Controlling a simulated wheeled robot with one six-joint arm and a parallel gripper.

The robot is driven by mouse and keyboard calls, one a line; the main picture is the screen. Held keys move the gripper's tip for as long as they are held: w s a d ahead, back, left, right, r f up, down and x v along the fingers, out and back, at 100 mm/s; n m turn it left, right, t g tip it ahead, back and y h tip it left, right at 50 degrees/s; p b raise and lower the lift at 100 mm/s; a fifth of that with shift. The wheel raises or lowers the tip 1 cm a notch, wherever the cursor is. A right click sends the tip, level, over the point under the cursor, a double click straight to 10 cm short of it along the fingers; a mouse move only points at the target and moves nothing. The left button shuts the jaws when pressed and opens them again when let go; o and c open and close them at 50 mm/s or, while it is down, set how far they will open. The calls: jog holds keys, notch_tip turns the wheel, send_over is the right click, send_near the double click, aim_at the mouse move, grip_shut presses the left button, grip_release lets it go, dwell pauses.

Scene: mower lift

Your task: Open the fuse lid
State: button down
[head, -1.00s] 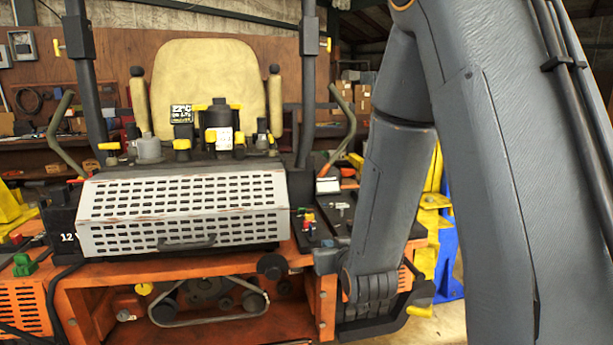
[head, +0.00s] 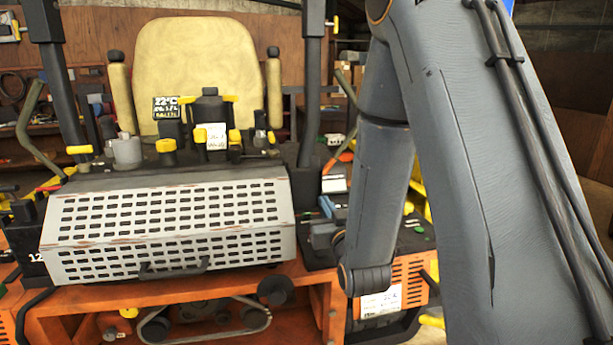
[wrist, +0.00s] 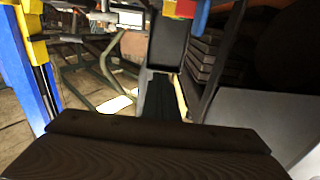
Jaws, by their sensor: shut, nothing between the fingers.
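My gripper (head: 325,236) is partly hidden by my arm in the head view, beside the right end of the perforated cover. In the wrist view my gripper (wrist: 160,85) shows as a dark narrow shape, shut with nothing held. Red, yellow and blue pieces (wrist: 182,8) show at the top edge there, beside a dark open-looking recess (wrist: 168,42). I cannot tell for certain which part is the fuse lid. A small box with a white top (head: 335,184) sits on the dark side panel behind my gripper. My arm hides part of that panel.
The perforated metal cover (head: 170,225) with a dark handle fills the mower's front, left of my arm. Yellow-topped levers and the seat (head: 200,70) stand behind it. An upright black post (head: 312,90) rises near my gripper. A blue-and-yellow post (wrist: 30,70) stands at left in the wrist view.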

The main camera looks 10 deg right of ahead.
aim_at(310, 176)
jog(key=w+b, duration=0.2)
jog(key=b, duration=0.3)
jog(key=shift+w+a, duration=0.1)
jog(key=shift+w, duration=0.1)
jog(key=b, duration=0.4)
jog(key=shift+w, duration=0.35)
jog(key=b, duration=0.5)
jog(key=shift+w, duration=0.1)
jog(key=w+p, duration=0.1)
jog(key=w, duration=0.2)
jog(key=w+p, duration=0.1)
jog(key=w, duration=0.3)
jog(key=w+p, duration=0.1)
jog(key=w, duration=0.3)
jog(key=shift+w+r+p, duration=0.2)
jog(key=shift+r+p, duration=0.05)
jog(key=shift+p, duration=0.15)
jog(key=shift+d, duration=0.2)
